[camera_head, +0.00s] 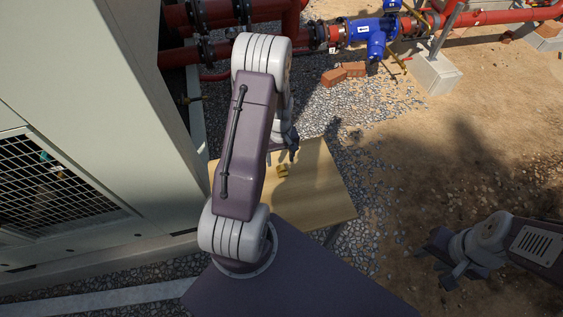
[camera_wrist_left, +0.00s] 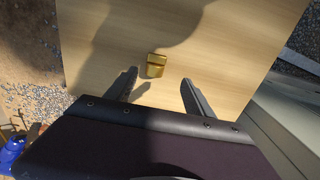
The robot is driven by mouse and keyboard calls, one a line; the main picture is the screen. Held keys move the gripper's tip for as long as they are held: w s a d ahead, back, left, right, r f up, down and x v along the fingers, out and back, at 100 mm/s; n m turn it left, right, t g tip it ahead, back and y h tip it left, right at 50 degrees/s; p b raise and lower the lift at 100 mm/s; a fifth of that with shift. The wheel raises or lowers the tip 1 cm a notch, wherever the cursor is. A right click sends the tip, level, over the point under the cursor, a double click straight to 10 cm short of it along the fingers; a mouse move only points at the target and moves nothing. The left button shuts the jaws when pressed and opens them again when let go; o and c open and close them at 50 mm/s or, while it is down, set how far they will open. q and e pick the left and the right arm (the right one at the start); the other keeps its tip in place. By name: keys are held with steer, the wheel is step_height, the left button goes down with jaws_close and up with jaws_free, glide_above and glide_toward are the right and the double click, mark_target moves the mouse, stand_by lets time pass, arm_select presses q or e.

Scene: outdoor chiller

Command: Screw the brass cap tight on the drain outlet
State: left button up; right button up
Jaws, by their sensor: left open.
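The brass cap (camera_head: 283,171) lies on a wooden tabletop (camera_head: 318,192). In the left wrist view the brass cap (camera_wrist_left: 156,66) shows as a small gold piece, just beyond the fingertips and between their lines. My left gripper (camera_head: 287,147) is over the table; its fingers (camera_wrist_left: 160,85) are apart with nothing between them. A small brass-coloured fitting (camera_head: 190,99) juts from beside the chiller's corner; I cannot tell whether it is the drain outlet. My right gripper (camera_head: 437,261) is away from the table, over the ground at the lower right, with its fingers apart and empty.
The grey chiller cabinet (camera_head: 100,80) stands close along the table's left side. Red pipes (camera_head: 225,48) and a blue valve body (camera_head: 375,32) are at the back. Bricks (camera_head: 343,73) lie on the gravel. Open sandy ground is at the right.

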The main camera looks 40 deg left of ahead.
mark_target(282, 169)
arm_select(q)
step_height(282, 169, down, 4)
steer(key=shift+w+r, duration=0.1)
steer(key=shift+d+f+p, duration=0.2)
steer(key=shift+p, duration=0.25)
steer(key=f, duration=0.4)
steer(key=shift+w+d+p, duration=0.15)
steer(key=shift+d+p, duration=0.1)
steer(key=shift+p, duration=0.15)
steer(key=shift+w+a+f, duration=0.15)
steer(key=shift+a+f, duration=0.05)
steer(key=shift+f, duration=0.1)
steer(key=shift+d+r, duration=0.1)
steer(key=shift+r, duration=0.05)
steer(key=c, duration=1)
jaws_close()
arm_select(e)
steer(key=shift+d+r, duration=0.2)
steer(key=shift+r, duration=0.25)
steer(key=shift+d+r, duration=0.2)
steer(key=shift+r, duration=0.25)
